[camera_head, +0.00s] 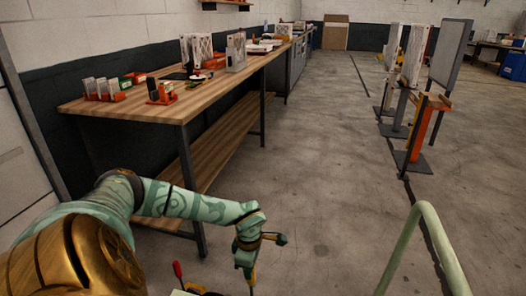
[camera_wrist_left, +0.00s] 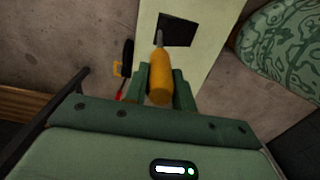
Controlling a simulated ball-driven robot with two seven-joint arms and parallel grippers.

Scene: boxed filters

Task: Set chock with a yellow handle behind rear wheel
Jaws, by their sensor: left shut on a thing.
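My left gripper (camera_wrist_left: 160,88) is shut on a yellow handle (camera_wrist_left: 159,78) in the left wrist view. A grey shaft runs from the handle over a dark square patch on a pale green panel; I cannot tell whether that patch is the chock or an opening. In the head view my left gripper (camera_head: 246,272) points down at the bottom edge, with a bit of yellow beside it. My right gripper is not in view. No wheel can be made out.
A red-handled item (camera_head: 177,270) stands near my left gripper. A wooden workbench (camera_head: 190,103) with boxes runs along the left wall. A pale green tube rail (camera_head: 405,247) rises at the lower right. Stands (camera_head: 413,160) are at the right; the middle floor is clear.

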